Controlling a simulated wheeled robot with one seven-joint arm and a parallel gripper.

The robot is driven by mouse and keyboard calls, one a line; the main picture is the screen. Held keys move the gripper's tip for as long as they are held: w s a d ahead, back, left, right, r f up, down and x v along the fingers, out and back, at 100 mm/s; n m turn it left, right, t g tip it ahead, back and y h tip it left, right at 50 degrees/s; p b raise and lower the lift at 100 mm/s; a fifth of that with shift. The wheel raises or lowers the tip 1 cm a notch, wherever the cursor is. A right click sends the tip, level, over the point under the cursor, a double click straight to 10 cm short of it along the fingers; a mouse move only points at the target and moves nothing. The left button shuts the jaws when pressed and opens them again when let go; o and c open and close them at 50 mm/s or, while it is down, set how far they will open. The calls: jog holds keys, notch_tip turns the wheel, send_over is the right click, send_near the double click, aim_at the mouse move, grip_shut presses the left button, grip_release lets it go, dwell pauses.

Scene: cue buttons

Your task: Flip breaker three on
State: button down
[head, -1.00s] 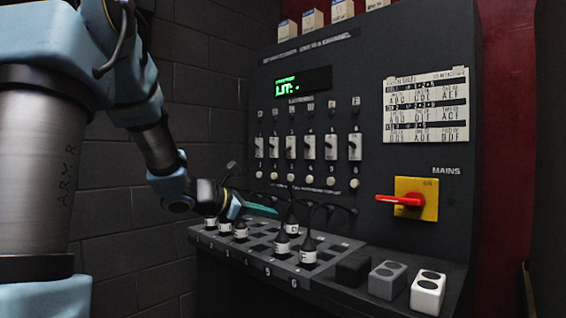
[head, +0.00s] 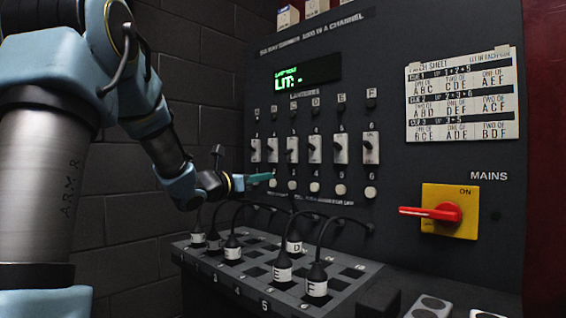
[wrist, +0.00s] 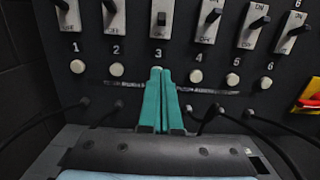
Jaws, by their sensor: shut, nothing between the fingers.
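Breaker three (head: 292,150) is the third white switch in the row on the dark panel. It also shows at the top of the wrist view (wrist: 161,20), above the number 3, with OFF printed low on its plate. I cannot tell which way its dark lever is set. My gripper (head: 262,178) has teal fingers, shut and empty, in front of the panel below the breaker row. In the wrist view its fingertips (wrist: 157,71) overlap the round button under number 3, below the breaker. I cannot tell whether they touch the panel.
Other breakers stand close on both sides, including breaker two (wrist: 117,16) and breaker four (wrist: 209,21). Black cables and plugs rise from the patch board (head: 250,268) below.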

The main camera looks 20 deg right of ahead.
aim_at(292, 158)
jog(key=shift+d, duration=0.1)
jog(key=p+x, duration=0.3)
jog(key=x, duration=0.7)
jog(key=r, duration=0.1)
jog(key=a+p, duration=0.1)
jog(key=r, duration=0.1)
jog(key=shift+s+a+r, duration=0.15)
jog(key=shift+s+r, duration=0.15)
jog(key=shift+r, duration=0.05)
jog(key=shift+s+a+r+p, duration=0.1)
jog(key=shift+a+r+p, duration=0.1)
jog(key=shift+r+p, duration=0.25)
jog(key=shift+r+p, duration=0.15)
jog(key=shift+p, duration=0.2)
